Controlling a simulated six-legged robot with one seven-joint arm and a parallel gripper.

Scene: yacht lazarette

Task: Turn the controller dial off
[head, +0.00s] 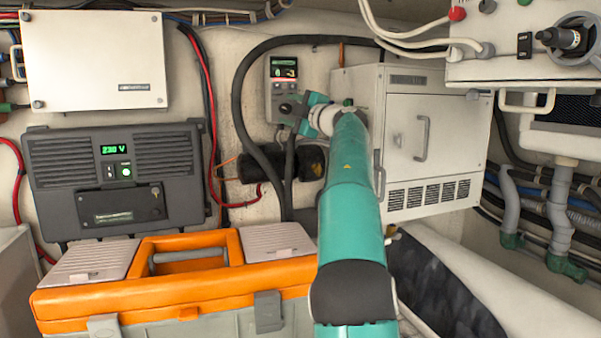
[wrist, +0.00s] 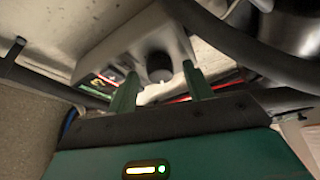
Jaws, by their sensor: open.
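The controller (head: 284,70) is a small grey wall unit with a lit green and red display, in the upper middle of the head view. My gripper (head: 287,109) is at its lower part and hides much of it there. In the wrist view, the pale controller housing (wrist: 120,50) carries a black round dial (wrist: 159,67). My gripper (wrist: 160,85) has two green fingers, one on each side of the dial, open. The dial lies between them; I cannot tell whether either finger touches it. The dial's setting cannot be read.
A black inverter (head: 70,160) showing 230 V is on the left wall, below a white box (head: 95,65). An orange toolbox (head: 190,300) stands below. A white cabinet (head: 430,130) is right of my arm. Dark cables (head: 240,100) run close to the controller.

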